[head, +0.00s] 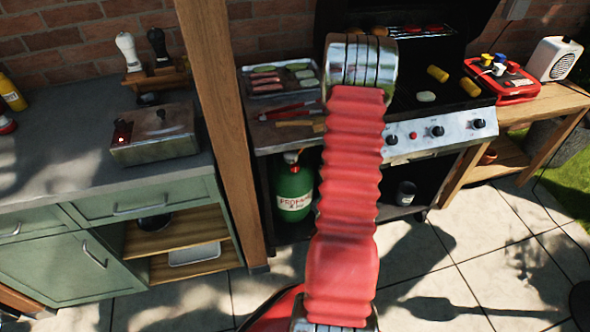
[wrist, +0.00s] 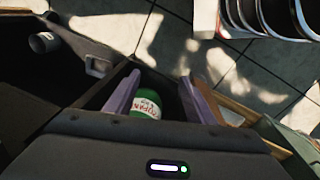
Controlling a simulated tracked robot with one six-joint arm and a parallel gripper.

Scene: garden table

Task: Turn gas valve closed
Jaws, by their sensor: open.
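The green propane bottle (head: 294,190) stands on the lower shelf under the grill at its left side. Its valve (head: 291,158) shows as a small red and light-coloured part on top, next to my arm. In the wrist view the green bottle (wrist: 150,80) and its white label appear between the fingers of my gripper (wrist: 160,79). The gripper is open, with its two purple-grey fingers apart and nothing between them that I can see held. How far the bottle is from the fingertips I cannot tell. The valve is not clearly visible in the wrist view. In the head view my gripper is hidden.
A wooden post (head: 222,110) stands just left of the bottle. The grill's front panel (head: 440,135) with knobs is above the shelf opening. Paving (head: 470,240) in front is open.

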